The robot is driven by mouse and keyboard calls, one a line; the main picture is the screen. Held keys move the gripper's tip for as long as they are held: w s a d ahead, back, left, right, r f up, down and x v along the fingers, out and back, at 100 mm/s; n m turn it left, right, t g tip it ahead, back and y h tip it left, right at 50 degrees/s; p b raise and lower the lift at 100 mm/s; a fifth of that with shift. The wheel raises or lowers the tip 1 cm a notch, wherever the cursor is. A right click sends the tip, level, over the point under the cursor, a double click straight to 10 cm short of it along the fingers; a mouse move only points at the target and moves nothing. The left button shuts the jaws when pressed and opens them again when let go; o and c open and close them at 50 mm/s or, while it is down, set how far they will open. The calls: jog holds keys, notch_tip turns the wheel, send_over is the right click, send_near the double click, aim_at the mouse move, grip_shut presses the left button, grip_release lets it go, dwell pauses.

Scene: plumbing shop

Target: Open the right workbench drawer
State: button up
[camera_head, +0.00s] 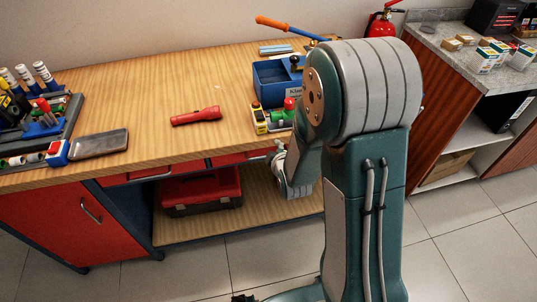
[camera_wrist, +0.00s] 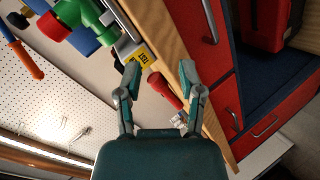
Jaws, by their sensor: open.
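The right workbench drawer (camera_head: 238,158) has a red front under the wooden top, partly hidden by my arm in the head view. In the wrist view its red front (camera_wrist: 194,22) with a grey bar handle (camera_wrist: 210,22) is at the upper right, and it looks shut. My gripper (camera_wrist: 160,67) is open and empty, its fingers apart in front of the bench edge. The handle lies to the right of the fingers, outside them. In the head view my gripper (camera_head: 279,152) is by the bench's front edge, mostly hidden by the arm.
The left drawer (camera_head: 150,173) and a red cabinet door (camera_head: 77,212) are further left. A red toolbox (camera_head: 201,191) stands on the lower shelf. A red flashlight (camera_head: 196,116), a phone-like slab (camera_head: 99,144) and a blue bin (camera_head: 274,82) are on the wooden top (camera_head: 190,80).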

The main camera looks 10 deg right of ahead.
notch_tip(320, 180, down, 9)
jog(key=s+n+t, duration=0.3)
jog(key=n, duration=0.2)
jog(key=x, duration=1.1)
jog(key=shift+w+f, duration=0.15)
jog(key=shift+c, duration=0.3)
grip_shut()
